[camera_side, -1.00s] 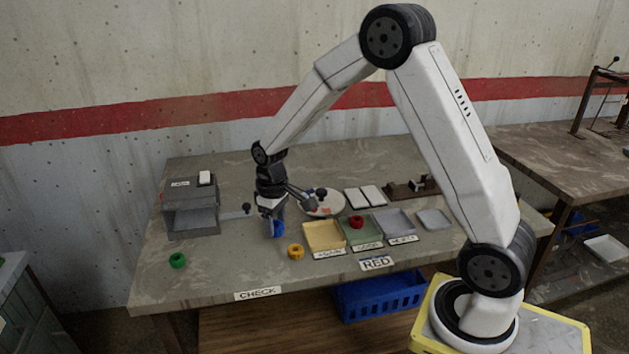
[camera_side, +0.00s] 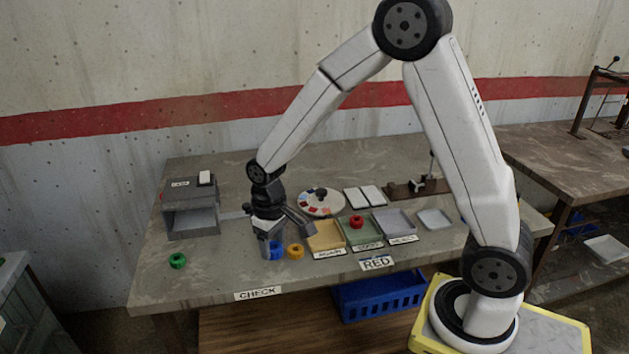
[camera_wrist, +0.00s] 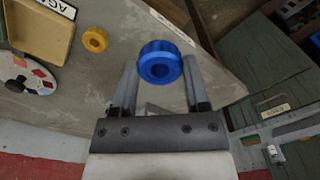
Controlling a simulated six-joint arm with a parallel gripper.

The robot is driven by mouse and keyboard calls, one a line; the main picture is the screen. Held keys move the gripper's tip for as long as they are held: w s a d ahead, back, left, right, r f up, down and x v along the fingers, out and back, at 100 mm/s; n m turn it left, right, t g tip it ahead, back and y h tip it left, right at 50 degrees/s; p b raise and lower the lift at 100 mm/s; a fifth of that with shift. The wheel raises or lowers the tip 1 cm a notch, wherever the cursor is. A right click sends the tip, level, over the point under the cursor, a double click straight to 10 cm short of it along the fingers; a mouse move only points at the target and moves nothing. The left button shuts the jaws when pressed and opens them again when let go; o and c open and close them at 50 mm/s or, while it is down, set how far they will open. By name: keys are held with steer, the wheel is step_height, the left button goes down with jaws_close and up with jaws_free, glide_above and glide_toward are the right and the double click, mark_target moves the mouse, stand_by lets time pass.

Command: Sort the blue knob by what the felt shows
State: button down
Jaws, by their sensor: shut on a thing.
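The blue knob (camera_wrist: 160,64) is between the fingertips of my gripper (camera_wrist: 160,78) in the wrist view, and I am shut on it. In the side view my gripper (camera_side: 274,249) points down over the table, with the blue knob (camera_side: 277,250) low between its fingers, close to the tabletop. I cannot tell whether the knob touches the table. A round pale disc (camera_side: 321,202) with coloured patches lies behind my gripper; it also shows in the wrist view (camera_wrist: 30,76). I cannot make out which piece is the felt.
A yellow knob (camera_side: 295,251) stands just right of my gripper. Trays lie further right: yellow AGAIN (camera_side: 327,236), green with a red knob (camera_side: 356,222), and grey (camera_side: 394,220). A grey box (camera_side: 191,212) and green knob (camera_side: 177,261) are left. A RED card (camera_side: 376,263) lies in front.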

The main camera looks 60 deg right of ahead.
steer(key=shift+d, duration=0.1)
steer(key=s+d+f+m, duration=0.1)
steer(key=s+d+m, duration=0.2)
steer(key=d, duration=0.6)
steer(key=s+d+f+m, duration=0.1)
steer(key=s+d+m, duration=0.2)
steer(key=d, duration=0.5)
steer(key=s+d+f+m, duration=0.1)
steer(key=s+d+m, duration=0.2)
steer(key=d, duration=0.6)
steer(key=shift+s+d+f, duration=0.2)
steer(key=shift+d+f, duration=0.1)
steer(key=shift+f, duration=0.05)
steer(key=shift+f, duration=0.15)
steer(key=shift+f, duration=3.05)
steer(key=shift+f, duration=0.3)
jaws_free()
steer(key=shift+r, duration=0.15)
